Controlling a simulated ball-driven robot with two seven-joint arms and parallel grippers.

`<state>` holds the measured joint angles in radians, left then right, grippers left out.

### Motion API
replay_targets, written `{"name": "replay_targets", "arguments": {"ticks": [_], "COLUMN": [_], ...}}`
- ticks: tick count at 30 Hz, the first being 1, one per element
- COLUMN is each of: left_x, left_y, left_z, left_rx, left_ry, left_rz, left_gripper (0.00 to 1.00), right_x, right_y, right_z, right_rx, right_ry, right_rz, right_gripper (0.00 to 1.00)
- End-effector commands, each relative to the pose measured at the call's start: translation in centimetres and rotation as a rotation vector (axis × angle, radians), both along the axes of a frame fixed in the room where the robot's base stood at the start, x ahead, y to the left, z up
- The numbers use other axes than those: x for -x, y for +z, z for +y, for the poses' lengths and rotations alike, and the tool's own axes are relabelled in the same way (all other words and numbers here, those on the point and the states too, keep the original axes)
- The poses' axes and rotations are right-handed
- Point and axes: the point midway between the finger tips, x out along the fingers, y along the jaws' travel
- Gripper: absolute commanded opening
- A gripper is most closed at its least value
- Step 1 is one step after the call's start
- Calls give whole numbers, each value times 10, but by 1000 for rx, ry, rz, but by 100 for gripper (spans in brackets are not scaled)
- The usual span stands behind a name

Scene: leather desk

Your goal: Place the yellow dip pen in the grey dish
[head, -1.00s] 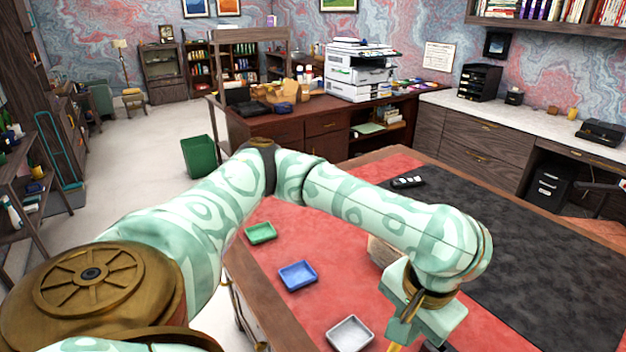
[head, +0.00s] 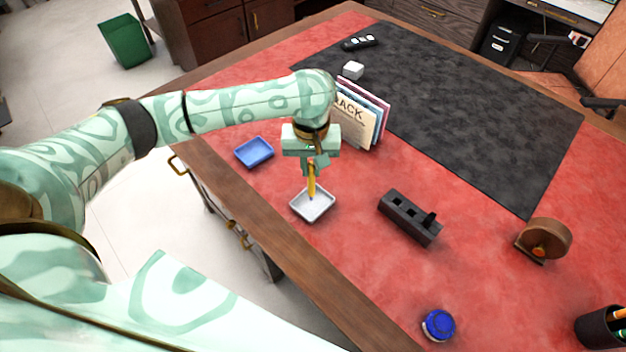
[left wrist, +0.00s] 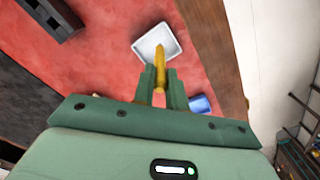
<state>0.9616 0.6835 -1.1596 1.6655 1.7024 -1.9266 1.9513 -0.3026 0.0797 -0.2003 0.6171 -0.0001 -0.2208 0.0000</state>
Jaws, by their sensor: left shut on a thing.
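The yellow dip pen (head: 312,181) is held upright in my left gripper (head: 314,165), which is shut on its upper part. The grey dish (head: 325,211) is a shallow, light square dish on the red desk top, directly below the pen. The pen's lower end overlaps the dish in the head view; I cannot tell if it touches the bottom. In the left wrist view the pen (left wrist: 160,62) points out from between the fingers toward the dish (left wrist: 148,44). My right gripper is not in view.
A blue dish (head: 254,152) lies behind to the left. Colourful upright cards (head: 360,118) stand behind the gripper. A black slotted block (head: 409,217), a blue round jar (head: 438,325) and a brown wooden tool (head: 543,240) are to the right. Red desk top between them is clear.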

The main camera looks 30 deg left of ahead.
Motion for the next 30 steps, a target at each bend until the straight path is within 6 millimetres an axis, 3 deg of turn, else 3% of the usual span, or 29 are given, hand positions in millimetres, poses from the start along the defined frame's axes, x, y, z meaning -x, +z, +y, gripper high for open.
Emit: {"name": "replay_targets", "arguments": {"ticks": [1, 8, 15, 26, 27, 29, 30], "left_x": [-6, -20, -25, -25, -25, -25, -25], "left_y": [-14, -25, -64, -61, -62, -63, -63], "left_z": [2, 8, 11, 11, 11, 11, 11], "left_rx": [1, 1, 1, 0, -1, 0, 0], "left_ry": [1, -1, -3, -2, -2, -2, -2], "left_rz": [2, -2, 0, -3, -4, -4, -4], "left_gripper": [0, 0, 0, 0, 17, 33, 36], "right_x": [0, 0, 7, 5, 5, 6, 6], "right_y": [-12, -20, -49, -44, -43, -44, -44], "right_z": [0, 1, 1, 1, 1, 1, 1], "right_rx": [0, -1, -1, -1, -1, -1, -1], "right_ry": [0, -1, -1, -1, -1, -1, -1], "right_rz": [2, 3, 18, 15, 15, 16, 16], "right_gripper": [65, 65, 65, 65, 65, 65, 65]}}
